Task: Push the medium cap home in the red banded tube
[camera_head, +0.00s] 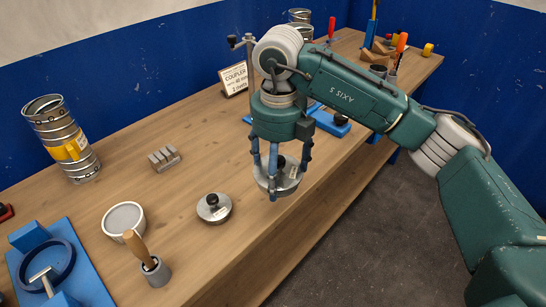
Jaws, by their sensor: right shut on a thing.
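My right gripper (275,185) comes in from the right with its fingers pointing down. It is shut on a metal cap (289,186) with a dark knob, by the table's front edge; the fingers hide part of the cap. I cannot tell whether the cap touches the table. A second metal cap with a black knob (214,208) lies on the table to the left. I cannot tell which size either cap is. No tube with a red band can be made out; the standing tube at the left (62,138) has a yellow band. My left gripper is not in view.
A pale round dish (123,219), a grey cup with a wooden handle (155,271) and a blue fixture (93,289) stand at the front left. Metal blocks (164,157) and a coupler sign (234,78) are farther back. Bare wood lies between them.

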